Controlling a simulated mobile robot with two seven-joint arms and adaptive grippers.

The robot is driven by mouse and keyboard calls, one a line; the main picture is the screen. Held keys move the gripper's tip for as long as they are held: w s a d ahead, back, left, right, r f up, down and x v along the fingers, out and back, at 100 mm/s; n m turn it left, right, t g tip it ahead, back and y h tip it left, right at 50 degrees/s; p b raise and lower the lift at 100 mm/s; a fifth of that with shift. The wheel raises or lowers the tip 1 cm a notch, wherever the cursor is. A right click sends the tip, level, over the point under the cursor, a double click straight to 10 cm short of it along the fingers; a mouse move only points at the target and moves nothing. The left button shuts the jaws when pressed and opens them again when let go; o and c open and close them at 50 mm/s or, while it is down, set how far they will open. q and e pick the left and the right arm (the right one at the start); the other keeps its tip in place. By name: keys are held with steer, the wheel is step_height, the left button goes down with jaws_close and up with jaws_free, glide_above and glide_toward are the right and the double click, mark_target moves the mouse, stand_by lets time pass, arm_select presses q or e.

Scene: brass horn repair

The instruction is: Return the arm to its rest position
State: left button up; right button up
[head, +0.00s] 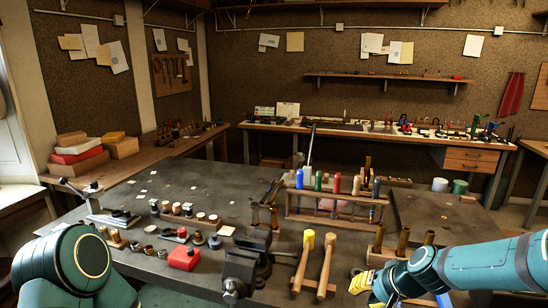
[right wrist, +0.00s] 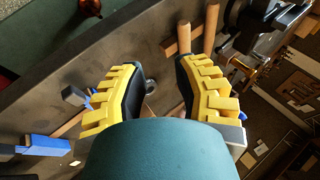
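My right arm comes in from the lower right of the head view, with its right gripper (head: 362,284) low over the near edge of the workbench, right of two mallets. The right wrist view shows its two yellow-backed fingers spread apart, with a clear gap between the tips (right wrist: 158,80). Nothing is held between them. My left arm shows only as a teal joint at the lower left of the head view; its gripper is out of view.
A vise (head: 243,268) and two mallets, one yellow-headed (head: 304,258) and one wooden (head: 326,268), lie left of my right gripper. Brass tubes (head: 403,241) stand close behind it.

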steer(key=s+a+f+n+g, duration=0.1)
steer(key=s+a+f, duration=0.2)
steer(key=f, duration=0.5)
steer(key=s+a+f+g, duration=0.1)
steer(key=s+a+f, duration=0.25)
steer(key=f, duration=0.35)
steer(key=s+a+f+n+g+h, duration=0.1)
steer(key=s+a+f+n, duration=0.1)
steer(key=s+a+f, duration=0.3)
steer(key=s+f, duration=0.4)
steer(key=s, duration=0.2)
steer(key=shift+s+g, duration=0.2)
steer(key=shift+g, duration=0.1)
steer(key=shift+d, duration=0.1)
